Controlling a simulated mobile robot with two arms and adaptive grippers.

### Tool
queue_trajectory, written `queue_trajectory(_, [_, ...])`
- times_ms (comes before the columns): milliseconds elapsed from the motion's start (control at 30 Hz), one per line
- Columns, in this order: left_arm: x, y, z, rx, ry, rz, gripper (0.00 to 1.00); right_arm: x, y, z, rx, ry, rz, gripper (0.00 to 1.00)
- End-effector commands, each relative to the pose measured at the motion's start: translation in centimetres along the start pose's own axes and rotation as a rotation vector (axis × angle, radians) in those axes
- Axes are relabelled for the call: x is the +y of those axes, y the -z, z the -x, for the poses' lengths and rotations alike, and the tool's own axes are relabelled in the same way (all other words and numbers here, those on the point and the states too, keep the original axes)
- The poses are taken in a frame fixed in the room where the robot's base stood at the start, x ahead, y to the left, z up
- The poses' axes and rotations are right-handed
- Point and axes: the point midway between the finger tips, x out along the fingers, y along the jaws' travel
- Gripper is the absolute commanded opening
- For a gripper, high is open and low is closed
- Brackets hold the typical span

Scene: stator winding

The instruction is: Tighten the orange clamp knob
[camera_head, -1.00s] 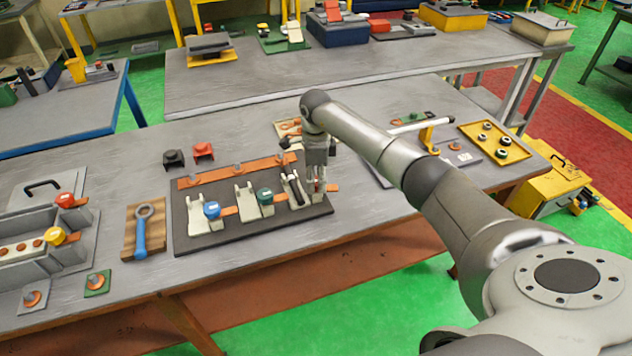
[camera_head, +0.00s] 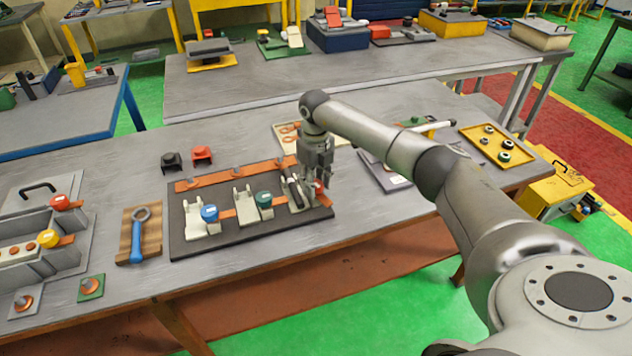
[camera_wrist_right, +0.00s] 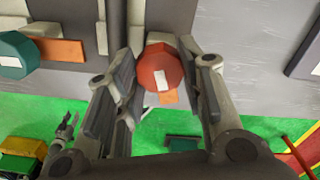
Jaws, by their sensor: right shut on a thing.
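The orange clamp knob (camera_wrist_right: 158,66) is a red-orange faceted knob with a white label. It sits between the fingers of my right gripper (camera_wrist_right: 162,84) in the wrist view. My right gripper (camera_head: 318,183) is shut on the knob at the right end of the dark clamp board (camera_head: 240,238). In the head view its fingers hide most of the knob. A blue knob (camera_head: 209,213) and a green knob (camera_head: 264,199) sit on the other clamps of the board. My left gripper does not show in the head view.
A wrench (camera_head: 138,238) on a wooden block lies left of the board. A yellow tray (camera_head: 482,153) lies at the right. The table's front edge is close below the board.

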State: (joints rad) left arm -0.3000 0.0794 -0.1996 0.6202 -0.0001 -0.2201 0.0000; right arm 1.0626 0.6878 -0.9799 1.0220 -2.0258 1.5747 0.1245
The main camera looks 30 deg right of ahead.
Motion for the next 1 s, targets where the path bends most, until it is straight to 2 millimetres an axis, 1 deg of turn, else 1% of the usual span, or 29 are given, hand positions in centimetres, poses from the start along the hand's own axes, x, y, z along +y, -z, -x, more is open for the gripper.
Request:
queue_trajectory(33, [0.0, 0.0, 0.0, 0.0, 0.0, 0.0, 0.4, -0.1, -0.3, 0.5, -0.012, 0.0, -0.043, 0.13])
queue_trajectory(467, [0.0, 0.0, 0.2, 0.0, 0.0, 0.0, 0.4, -0.1, -0.4, 0.7, -0.016, -0.002, -0.454, 0.13])
queue_trajectory(1000, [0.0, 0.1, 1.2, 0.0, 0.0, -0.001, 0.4, -0.3, -0.5, 0.8, -0.019, -0.005, -0.969, 0.13])
